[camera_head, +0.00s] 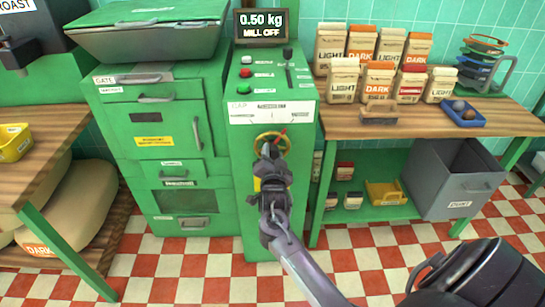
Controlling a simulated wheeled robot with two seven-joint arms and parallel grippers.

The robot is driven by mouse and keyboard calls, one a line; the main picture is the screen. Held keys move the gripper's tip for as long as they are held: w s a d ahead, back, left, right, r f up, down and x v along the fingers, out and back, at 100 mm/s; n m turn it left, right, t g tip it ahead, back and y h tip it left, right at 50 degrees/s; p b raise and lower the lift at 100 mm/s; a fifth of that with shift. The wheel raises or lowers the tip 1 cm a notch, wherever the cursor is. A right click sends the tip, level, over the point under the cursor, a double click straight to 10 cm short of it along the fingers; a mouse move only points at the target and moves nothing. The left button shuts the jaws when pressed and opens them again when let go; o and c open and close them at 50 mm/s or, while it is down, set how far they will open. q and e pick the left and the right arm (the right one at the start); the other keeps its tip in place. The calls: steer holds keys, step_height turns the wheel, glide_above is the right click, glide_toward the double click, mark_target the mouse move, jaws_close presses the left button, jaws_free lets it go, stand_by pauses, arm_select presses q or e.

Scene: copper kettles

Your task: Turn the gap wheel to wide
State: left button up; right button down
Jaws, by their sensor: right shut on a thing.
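The gap wheel (258,142) is a small brass-coloured ring on the front of the green mill cabinet (242,209), below a white scale plate (270,112). A red pointer (283,132) shows at its upper right. My right gripper (268,148) is at the wheel, shut on it, and hides its lower part. The scale's small marks are too fine to read. The display (261,24) on top reads 0.50 kg and MILL OFF. My left gripper is not in view.
A wooden bench (490,122) with several coffee bags (330,45) and a blue tray (456,121) stands to the right. A grey bin (452,181) is beneath it. A green drawer cabinet (160,145) adjoins the mill at left. The checkered floor (180,265) in front is clear.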

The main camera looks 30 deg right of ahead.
steer(key=shift+m, duration=0.9)
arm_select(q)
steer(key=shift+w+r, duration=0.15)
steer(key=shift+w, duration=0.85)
arm_select(e)
steer(key=c, duration=0.9)
jaws_free()
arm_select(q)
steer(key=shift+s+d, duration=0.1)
arm_select(e)
steer(key=shift+s, duration=0.1)
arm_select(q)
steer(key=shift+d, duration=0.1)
arm_select(e)
steer(key=shift+v, duration=3.85)
